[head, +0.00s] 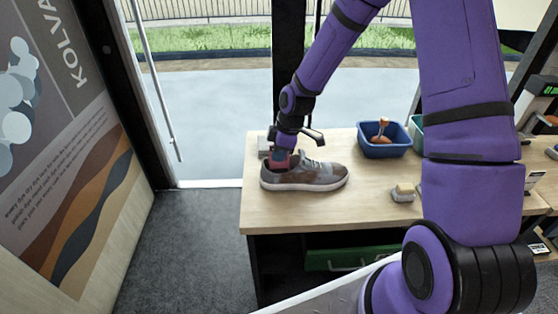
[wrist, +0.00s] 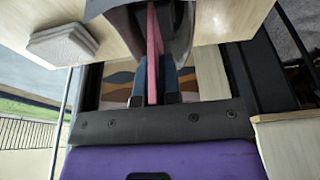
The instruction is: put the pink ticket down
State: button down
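The pink ticket shows edge-on as a pink strip (wrist: 153,50) between the two dark blue fingers of my gripper (wrist: 154,92) in the wrist view. The fingers close on it from both sides. In the head view, my gripper (head: 282,154) points down at the heel end of a grey-brown sneaker (head: 318,177) on the wooden table (head: 370,215). A small reddish-pink patch shows there at the shoe's opening. The sneaker is a dark shape beyond the fingers in the wrist view. I cannot tell whether the ticket touches it.
A grey-white block (wrist: 62,45) lies on the table close to my gripper. A blue bin (head: 385,148) with a brush in it stands at the back, right of the sneaker. The table's front left is clear.

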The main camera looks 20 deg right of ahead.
jog(key=shift+f, duration=1.3)
jog(key=shift+f, duration=0.1)
jog(key=c, duration=1.3)
grip_release()
jog(key=v, duration=1.1)
jog(key=shift+r, duration=0.3)
jog(key=s+d+r+m+t+h, duration=0.1)
jog(key=s+r+m+h, duration=0.15)
jog(key=s+r, duration=0.45)
jog(key=s+d+r+m+t+h, duration=0.1)
jog(key=s+r+m, duration=0.35)
jog(key=r, duration=0.55)
jog(key=s+r+m, duration=0.2)
jog(key=s, duration=0.3)
jog(key=s+d+r+m+t, duration=0.1)
jog(key=s+r+m, duration=0.2)
jog(key=s, duration=0.3)
jog(key=s+d+r+m+t, duration=0.1)
jog(key=s+r+m, duration=0.1)
jog(key=s, duration=0.4)
jog(key=shift+r+y, duration=0.25)
jog(key=shift+r, duration=0.25)
